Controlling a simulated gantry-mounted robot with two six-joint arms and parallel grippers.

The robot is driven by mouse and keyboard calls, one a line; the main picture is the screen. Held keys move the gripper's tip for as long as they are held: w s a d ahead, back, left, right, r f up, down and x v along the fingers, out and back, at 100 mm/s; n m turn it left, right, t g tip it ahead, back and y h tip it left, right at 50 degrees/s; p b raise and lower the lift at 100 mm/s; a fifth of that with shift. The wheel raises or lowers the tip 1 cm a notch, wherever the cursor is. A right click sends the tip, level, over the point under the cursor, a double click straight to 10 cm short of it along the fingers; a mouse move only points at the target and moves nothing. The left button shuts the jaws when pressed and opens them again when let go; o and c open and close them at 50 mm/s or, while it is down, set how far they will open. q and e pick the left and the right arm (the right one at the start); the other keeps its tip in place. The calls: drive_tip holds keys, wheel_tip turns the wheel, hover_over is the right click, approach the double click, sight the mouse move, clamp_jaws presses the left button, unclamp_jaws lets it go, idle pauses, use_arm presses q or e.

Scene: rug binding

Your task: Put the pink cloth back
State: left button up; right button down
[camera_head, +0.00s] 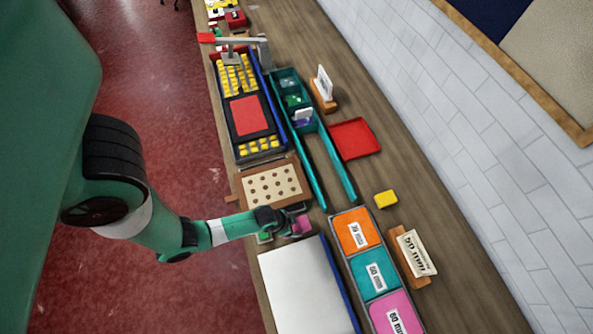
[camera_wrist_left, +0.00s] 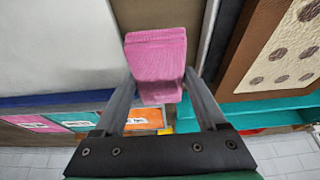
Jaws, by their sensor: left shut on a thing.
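My left gripper (camera_head: 292,226) is shut on the pink cloth (camera_head: 302,225), above the gap between the white panel and the perforated board. In the left wrist view the pink cloth (camera_wrist_left: 157,60) is a small folded block with a ribbed surface, between the two fingers of the gripper (camera_wrist_left: 160,78). A tray (camera_head: 379,297) at the lower right has orange (camera_head: 357,232), teal (camera_head: 375,280) and pink (camera_head: 396,314) sections, each with a white label. My right gripper is not in view.
A white panel (camera_head: 303,287) with a blue edge lies below the gripper. The perforated tan board (camera_head: 270,186) lies above it. A yellow block (camera_head: 386,198), a card in a wooden stand (camera_head: 417,252), a red tray (camera_head: 354,139) and a teal rack (camera_head: 337,167) stand to the right.

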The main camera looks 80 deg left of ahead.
sight(294, 226)
use_arm(q)
drive_tip(key=shift+w+a+f, duration=0.1)
drive_tip(key=f+b, duration=0.4)
drive_tip(key=shift+w+a, duration=0.15)
drive_tip(key=shift+a, duration=0.2)
drive_tip(key=shift+d+f, duration=0.15)
drive_tip(key=shift+r, duration=0.2)
drive_tip(key=shift+f, duration=0.25)
drive_tip(key=o, duration=1.2)
drive_tip(key=shift+r, duration=0.1)
drive_tip(key=shift+o, duration=0.2)
drive_tip(key=shift+r+p, duration=0.4)
drive_tip(key=shift+r, duration=0.15)
drive_tip(key=p+v, duration=0.4)
drive_tip(key=v, duration=0.7)
drive_tip(key=shift+r, duration=0.1)
drive_tip(key=shift+s, duration=0.25)
